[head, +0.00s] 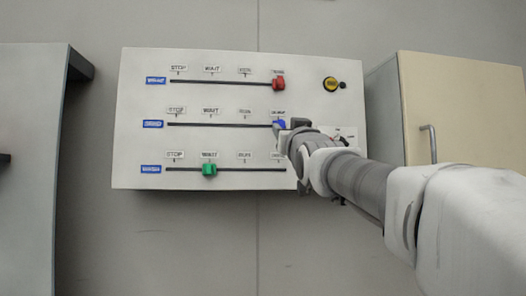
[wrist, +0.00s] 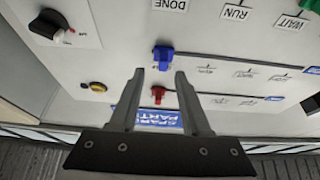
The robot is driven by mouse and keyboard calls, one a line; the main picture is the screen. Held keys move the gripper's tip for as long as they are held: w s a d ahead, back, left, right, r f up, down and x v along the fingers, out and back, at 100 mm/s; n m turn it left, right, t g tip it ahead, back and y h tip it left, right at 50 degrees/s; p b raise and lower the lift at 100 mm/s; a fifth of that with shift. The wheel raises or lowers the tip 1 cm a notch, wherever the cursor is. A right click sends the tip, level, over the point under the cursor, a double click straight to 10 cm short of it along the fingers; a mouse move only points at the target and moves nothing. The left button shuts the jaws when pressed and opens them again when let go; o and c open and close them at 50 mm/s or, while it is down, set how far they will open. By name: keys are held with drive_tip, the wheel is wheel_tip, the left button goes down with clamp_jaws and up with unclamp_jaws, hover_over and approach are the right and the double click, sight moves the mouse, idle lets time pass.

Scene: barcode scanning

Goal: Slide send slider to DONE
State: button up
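A white panel (head: 220,85) on the wall carries three horizontal sliders, with tags on the left too small to read surely. The red knob (head: 279,84) is at the right end of the top track. The blue knob (head: 279,123) is at the right end of the middle track. The green knob (head: 209,169) sits under WAIT on the bottom track. My gripper (head: 290,130) is at the blue knob. In the wrist view, which is upside down, my gripper (wrist: 158,72) has its fingers apart. The blue knob (wrist: 163,57) shows just beyond and between the tips; I cannot tell whether they touch.
A yellow button (head: 330,84) is at the panel's upper right. A black rotary knob (wrist: 58,27) is on the panel's lower right, mostly behind my arm in the head view. A cream cabinet (head: 465,110) stands to the right, a grey one (head: 30,170) to the left.

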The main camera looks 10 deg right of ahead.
drive_tip(key=b+v, duration=0.3)
drive_tip(key=v, duration=0.9)
drive_tip(key=shift+s+f, duration=0.15)
drive_tip(key=shift+s, duration=0.05)
wheel_tip(320, 180, down, 14)
drive_tip(key=g, duration=0.5)
drive_tip(key=s+f+g, duration=0.4)
drive_tip(key=s+f, duration=0.2)
drive_tip(key=f, duration=0.5)
drive_tip(key=s+f+g, duration=0.4)
drive_tip(key=s+f, duration=0.3)
drive_tip(key=f, duration=0.4)
drive_tip(key=s+f+g, duration=0.3)
drive_tip(key=s+f, duration=0.3)
drive_tip(key=f, duration=0.5)
drive_tip(key=shift+s+f+g, duration=0.3)
drive_tip(key=shift+s+g, duration=0.1)
